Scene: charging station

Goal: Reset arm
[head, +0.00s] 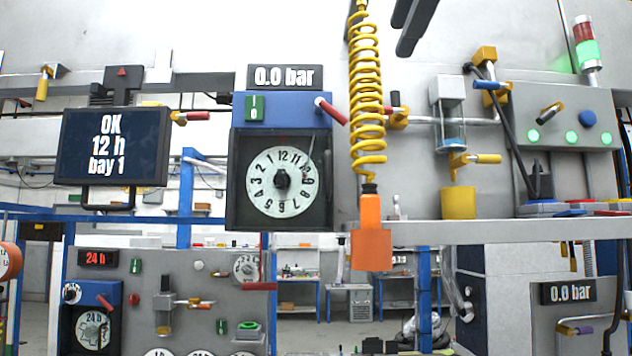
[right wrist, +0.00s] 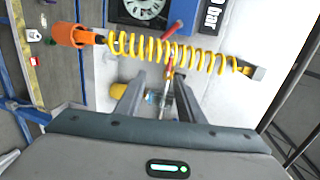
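My right gripper (head: 403,32) shows at the top of the head view as two dark fingers, right of the yellow coiled hose (head: 367,90). In the right wrist view the fingers of my right gripper (right wrist: 160,82) stand apart with nothing held between them. The yellow coil (right wrist: 170,52) runs across beyond the fingertips there, with its orange end piece (right wrist: 72,36) at the left. My left gripper is in neither view.
A shelf edge (head: 500,232) juts out at right.

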